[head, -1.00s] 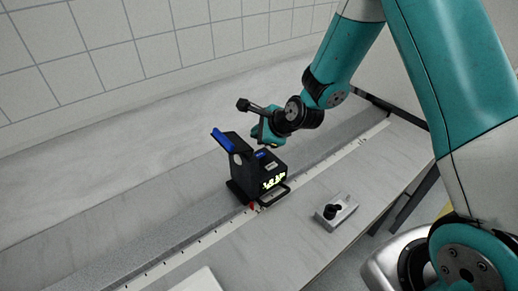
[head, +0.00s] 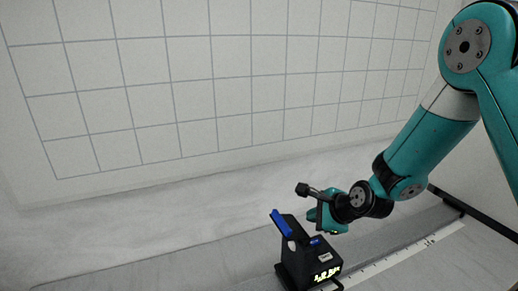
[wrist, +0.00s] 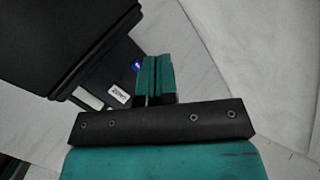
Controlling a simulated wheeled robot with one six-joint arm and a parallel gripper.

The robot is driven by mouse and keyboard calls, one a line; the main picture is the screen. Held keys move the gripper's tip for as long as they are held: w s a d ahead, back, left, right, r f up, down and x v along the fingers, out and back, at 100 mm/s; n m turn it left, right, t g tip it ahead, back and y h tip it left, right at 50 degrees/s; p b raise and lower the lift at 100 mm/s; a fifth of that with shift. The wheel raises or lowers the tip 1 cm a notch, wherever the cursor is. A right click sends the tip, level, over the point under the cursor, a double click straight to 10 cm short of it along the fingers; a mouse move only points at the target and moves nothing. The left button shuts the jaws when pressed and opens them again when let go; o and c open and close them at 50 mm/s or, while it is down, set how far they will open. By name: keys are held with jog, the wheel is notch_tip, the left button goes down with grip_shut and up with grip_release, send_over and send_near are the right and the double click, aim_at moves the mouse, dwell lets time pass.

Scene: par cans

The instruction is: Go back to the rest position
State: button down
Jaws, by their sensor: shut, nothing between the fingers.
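My gripper (head: 316,220) hangs just above and to the right of a black device (head: 308,262) with a raised blue-edged part (head: 281,223) and lit yellow-green marks on its front. In the wrist view my teal fingers (wrist: 154,76) are together with nothing between them. The dark body of the device (wrist: 60,40) fills the upper left of that view, with a small white label and a blue spot by the fingertips. Whether the fingers touch the device is not clear. The device's lower edge is near the bottom of the head view.
The device stands on a grey bench (head: 150,270) with a white ruled strip (head: 400,255) along it. The bench to the left of the device looks clear. A dark bar (head: 462,205) lies at the far right.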

jog(key=s+a+r+n, duration=0.1)
jog(key=r+n, duration=0.1)
jog(key=s+a+r+n+g, duration=0.1)
jog(key=s+r+n, duration=0.1)
jog(key=s+a+r+n, duration=0.1)
jog(key=s+r+n, duration=0.1)
jog(key=r, duration=0.1)
jog(key=shift+s+g+y, duration=0.25)
jog(key=shift+g+y, duration=0.15)
jog(key=s+r+n+g, duration=0.2)
jog(key=s+r+n, duration=0.3)
jog(key=s+n, duration=0.5)
jog(key=s+r+n+g+h, duration=0.1)
jog(key=s+r+n+g, duration=0.2)
jog(key=s+n, duration=0.7)
jog(key=s+r, duration=0.2)
jog(key=s, duration=0.2)
jog(key=shift+r+g, duration=0.3)
jog(key=shift+r, duration=0.05)
jog(key=shift+w, duration=0.1)
